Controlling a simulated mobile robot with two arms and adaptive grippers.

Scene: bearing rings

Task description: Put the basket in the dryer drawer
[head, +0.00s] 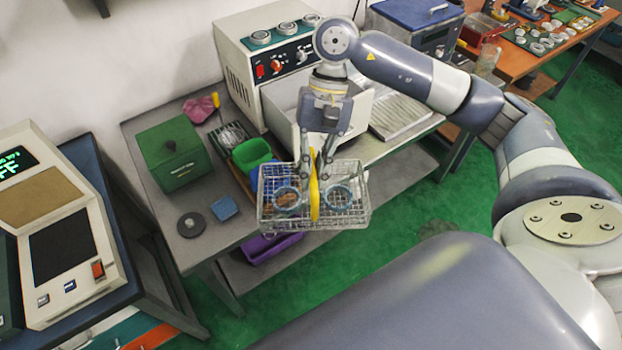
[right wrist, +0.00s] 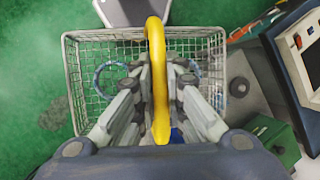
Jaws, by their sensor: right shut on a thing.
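The wire basket (head: 350,218) hangs over the front edge of the bench, with ring-shaped parts in it. Its yellow handle (head: 314,190) arches over the middle. My right gripper (head: 318,176) is shut on this handle from above. In the right wrist view the basket (right wrist: 90,45) lies beyond my right gripper (right wrist: 160,80), with the yellow handle (right wrist: 155,45) between the fingers. The dryer (head: 255,60) is a beige machine with a red switch and knobs at the back of the bench. Its pale drawer (head: 355,110) appears pulled out behind my gripper and is partly hidden by it. My left gripper is out of view.
A dark green box (head: 170,155), a bright green bin (head: 250,153) and a blue block (head: 224,208) stand on the bench left of the basket. A ribbed metal tray (head: 402,117) lies right of the drawer. A purple bin (head: 268,247) is below.

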